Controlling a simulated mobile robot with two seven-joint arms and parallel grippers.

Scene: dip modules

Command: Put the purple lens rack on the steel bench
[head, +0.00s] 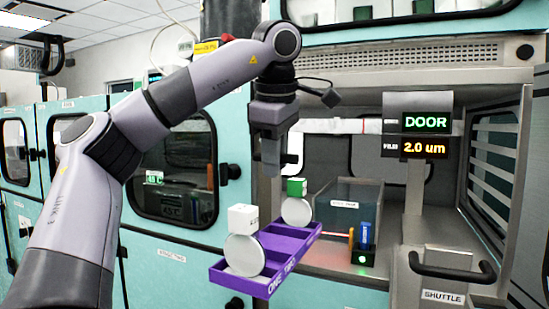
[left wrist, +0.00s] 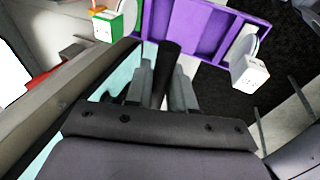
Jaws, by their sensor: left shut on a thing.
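The purple lens rack (head: 292,243) hangs in the air in front of the teal cabinets, roughly level. It carries two round white lenses, one at its near left end (head: 244,256) and one at its far right end (head: 296,212). A white block (head: 243,219) sits above the near lens and a green-and-white block (head: 296,188) above the far one. My left gripper (head: 270,168) is above the rack, pointing down. In the left wrist view its fingers (left wrist: 165,90) are closed around a dark post beside the rack (left wrist: 195,30). My right gripper is not in view.
A clear tank (head: 345,205) and a small dark holder with a blue item (head: 365,237) stand there. A shuttle door handle (head: 452,270) juts out at right.

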